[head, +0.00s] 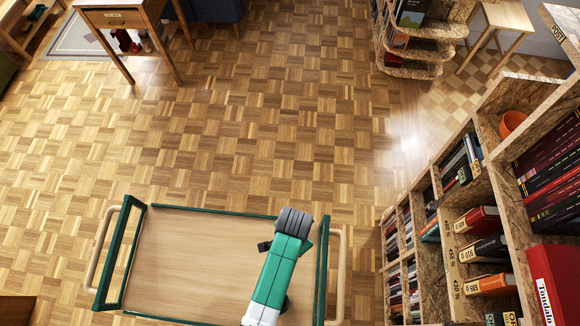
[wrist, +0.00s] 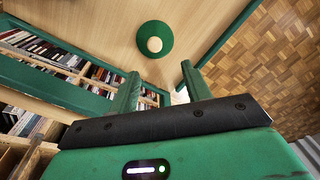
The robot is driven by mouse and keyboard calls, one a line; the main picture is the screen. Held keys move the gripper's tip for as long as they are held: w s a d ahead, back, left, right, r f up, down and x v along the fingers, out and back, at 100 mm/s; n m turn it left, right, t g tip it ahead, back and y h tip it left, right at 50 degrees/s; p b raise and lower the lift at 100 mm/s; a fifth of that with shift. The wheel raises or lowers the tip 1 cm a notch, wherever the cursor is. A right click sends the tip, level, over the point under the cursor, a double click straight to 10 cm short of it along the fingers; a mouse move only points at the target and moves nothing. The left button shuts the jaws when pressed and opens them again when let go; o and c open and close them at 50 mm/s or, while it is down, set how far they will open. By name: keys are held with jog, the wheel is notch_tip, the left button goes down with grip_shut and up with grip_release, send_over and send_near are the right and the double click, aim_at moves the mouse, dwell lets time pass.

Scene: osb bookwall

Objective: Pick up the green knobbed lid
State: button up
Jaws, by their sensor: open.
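The green knobbed lid (wrist: 154,40) shows in the wrist view as a round dark green disc with a pale cream knob at its middle. It rests on the light wooden top of the green-framed cart (wrist: 105,25). My gripper (wrist: 160,80) is open, with its two green fingers apart and nothing between them. The lid lies beyond the fingertips, about in line with the gap, and appears apart from them. In the head view my arm reaches over the right part of the cart (head: 190,255); I cannot make out the lid or the fingers there.
The cart's green rails (head: 215,210) border its top. A tall bookshelf (head: 505,200) full of books stands close on the right, with an orange bowl (head: 512,121) on it. A wooden table (head: 115,20) stands at the back left. The parquet floor between is clear.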

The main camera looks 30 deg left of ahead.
jog(key=shift+s+d, duration=0.1)
jog(key=shift+s, duration=0.1)
jog(key=shift+s+d+f, duration=0.15)
jog(key=shift+s+f, duration=0.05)
jog(key=shift+f, duration=0.15)
jog(key=f, duration=0.4)
jog(key=s+f+b, duration=0.1)
jog(key=f, duration=0.1)
jog(key=shift+f, duration=0.15)
jog(key=shift+w+f, duration=0.15)
jog(key=shift+f, duration=0.2)
jog(key=shift+c, duration=0.5)
grip_shut()
